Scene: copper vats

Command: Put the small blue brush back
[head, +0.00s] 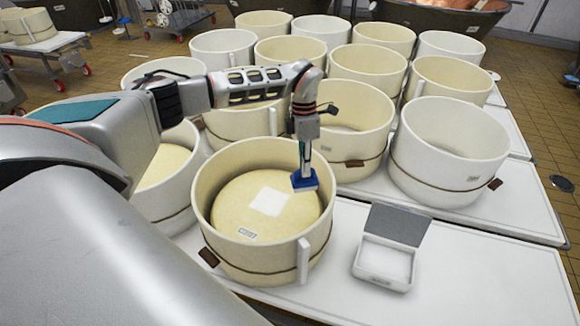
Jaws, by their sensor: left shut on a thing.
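The small blue brush (305,181) is held by my left gripper (306,164), which is shut on it. The brush hangs over the right part of the near cheese mould (209,228), within its rim as seen from the head. I cannot tell whether it touches the cheese. Inside the mould is a round yellow cheese (235,212) with a white square (269,201) and a small printed label on top. A white box (384,263) with its grey lid (398,224) open stands to the right of the mould. My right gripper is not in view.
Several cream and white moulds stand in rows behind on white tables; a white one (450,150) is at the right. The white tabletop (470,275) is clear right of the box. A wheeled trolley (45,44) stands at the back left.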

